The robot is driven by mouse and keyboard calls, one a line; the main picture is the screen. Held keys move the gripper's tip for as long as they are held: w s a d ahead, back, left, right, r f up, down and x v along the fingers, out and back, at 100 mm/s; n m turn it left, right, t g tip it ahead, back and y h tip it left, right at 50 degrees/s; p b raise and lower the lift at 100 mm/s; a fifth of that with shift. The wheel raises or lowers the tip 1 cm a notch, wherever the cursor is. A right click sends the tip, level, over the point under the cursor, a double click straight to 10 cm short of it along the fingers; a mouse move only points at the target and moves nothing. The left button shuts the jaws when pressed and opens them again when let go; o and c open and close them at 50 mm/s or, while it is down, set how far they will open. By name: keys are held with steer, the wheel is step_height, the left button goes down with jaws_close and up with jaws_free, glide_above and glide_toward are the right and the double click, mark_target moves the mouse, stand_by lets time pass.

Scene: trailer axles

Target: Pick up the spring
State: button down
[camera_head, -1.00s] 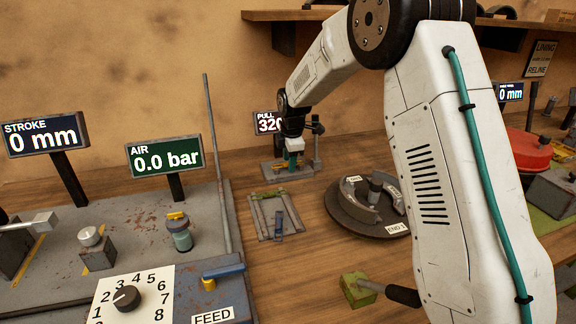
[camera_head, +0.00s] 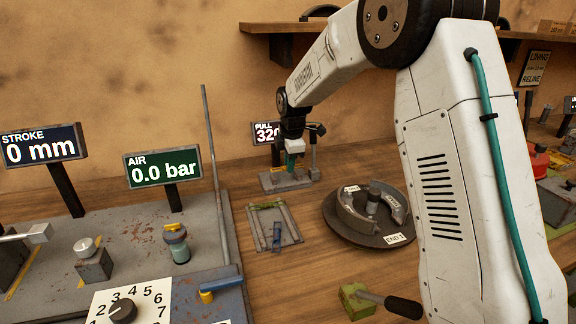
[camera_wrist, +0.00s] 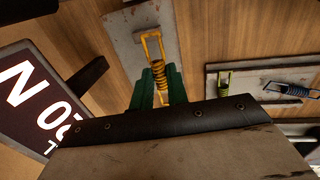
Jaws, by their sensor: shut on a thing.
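My gripper (camera_wrist: 159,88) has green fingers and is shut on a yellow coil spring (camera_wrist: 158,72) in the wrist view. The spring's long looped end (camera_wrist: 150,38) reaches out past the fingertips, over a grey plate; I cannot tell whether it touches anything there. In the head view my gripper (camera_head: 293,160) points down over a small grey fixture (camera_head: 287,181) beside the PULL display. The spring is too small to make out there.
A grey rack (camera_head: 290,222) nearer the front holds a blue spring (camera_wrist: 286,89) and a yellow-green spring (camera_wrist: 224,84). A round brake plate (camera_head: 345,228) lies right of it. The PULL display (camera_head: 265,132) stands close behind my gripper. Wood is bare between rack and brake plate.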

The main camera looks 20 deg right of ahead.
steer(key=s+r, duration=0.1)
steer(key=s, duration=1.3)
steer(key=shift+r, duration=0.2)
